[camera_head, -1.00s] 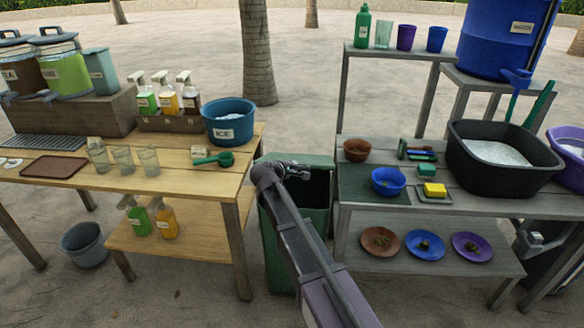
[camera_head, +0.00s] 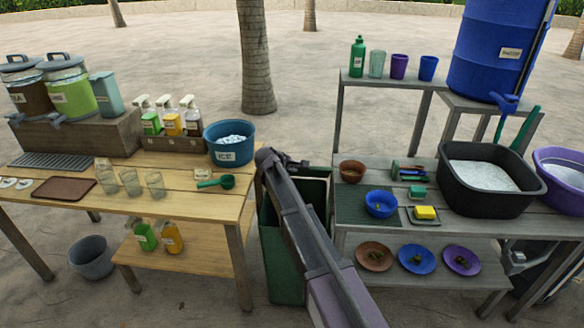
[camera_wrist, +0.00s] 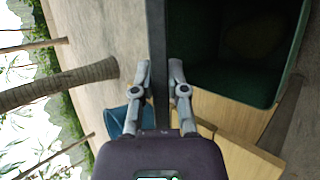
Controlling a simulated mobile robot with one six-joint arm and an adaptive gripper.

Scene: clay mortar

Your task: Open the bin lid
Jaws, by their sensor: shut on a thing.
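The green bin (camera_head: 285,255) stands between the two tables, and its dark inside shows at the top. My gripper (camera_head: 290,162) is at the bin's upper back edge, with my arm crossing in front of the opening. In the wrist view my gripper (camera_wrist: 160,80) has one finger on each side of a thin dark panel, the bin lid (camera_wrist: 159,40), seen edge-on. It is shut on the lid's edge. The open bin (camera_wrist: 232,50) lies to the right of the panel there. My arm hides part of the lid and rim in the head view.
The wooden table (camera_head: 110,198) with an ice tub (camera_head: 230,143) is close on the left. The grey table (camera_head: 455,218) with a black basin (camera_head: 488,180) is close on the right. Open paving lies behind the bin.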

